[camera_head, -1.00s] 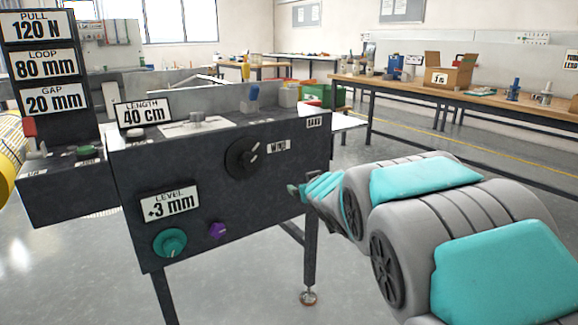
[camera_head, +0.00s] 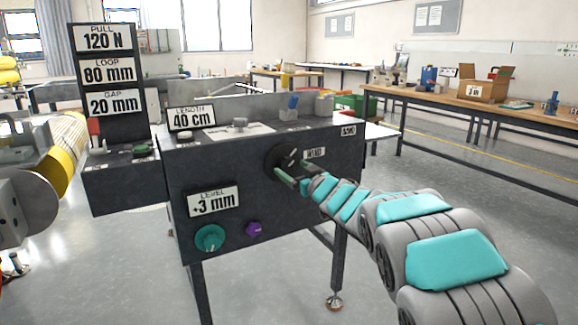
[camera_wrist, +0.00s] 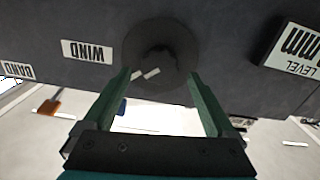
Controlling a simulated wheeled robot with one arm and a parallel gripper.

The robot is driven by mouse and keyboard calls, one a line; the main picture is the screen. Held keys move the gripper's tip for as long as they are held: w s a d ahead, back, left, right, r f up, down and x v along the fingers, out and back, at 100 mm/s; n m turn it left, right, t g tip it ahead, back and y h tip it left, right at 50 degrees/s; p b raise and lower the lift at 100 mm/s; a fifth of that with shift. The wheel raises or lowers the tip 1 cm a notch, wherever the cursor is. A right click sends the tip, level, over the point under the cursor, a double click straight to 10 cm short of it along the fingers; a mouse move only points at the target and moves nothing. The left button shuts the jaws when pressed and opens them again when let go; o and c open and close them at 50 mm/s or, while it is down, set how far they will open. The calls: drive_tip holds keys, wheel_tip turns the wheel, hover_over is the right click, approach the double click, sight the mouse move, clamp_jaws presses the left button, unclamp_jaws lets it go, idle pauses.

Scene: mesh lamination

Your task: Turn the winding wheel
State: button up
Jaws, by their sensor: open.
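The winding wheel (camera_head: 285,158) is a round black disc with a raised grip and light marks, on the dark front panel beside the WIND label (camera_head: 314,153). In the wrist view the wheel (camera_wrist: 178,60) lies ahead of my fingers, and its WIND label (camera_wrist: 87,52) appears upside down to its left. My gripper (camera_head: 291,181) is open at the wheel's lower edge in the head view. In the wrist view the green fingers of my gripper (camera_wrist: 160,82) stand apart on either side of the wheel's middle, with nothing between them. I cannot tell whether they touch the wheel.
The panel carries a LEVEL sign (camera_head: 213,203), a teal knob (camera_head: 209,238) and a purple knob (camera_head: 254,229). A display tower (camera_head: 105,70) stands at the left beside a yellow roll (camera_head: 62,150). A workbench (camera_head: 470,112) with boxes is at the back right. The floor right of the machine is open.

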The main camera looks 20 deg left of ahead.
sight(288, 167)
drive_tip(key=shift+x, duration=1.75)
drive_tip(key=c, duration=1.4)
drive_tip(key=shift+d, duration=0.1)
drive_tip(key=n, duration=0.2)
drive_tip(key=n+b, duration=0.1)
drive_tip(key=n, duration=0.1)
drive_tip(key=shift+f+n, duration=0.2)
drive_tip(key=shift+n, duration=0.1)
drive_tip(key=n+b, duration=0.2)
drive_tip(key=n, duration=0.2)
drive_tip(key=shift+n, duration=0.6)
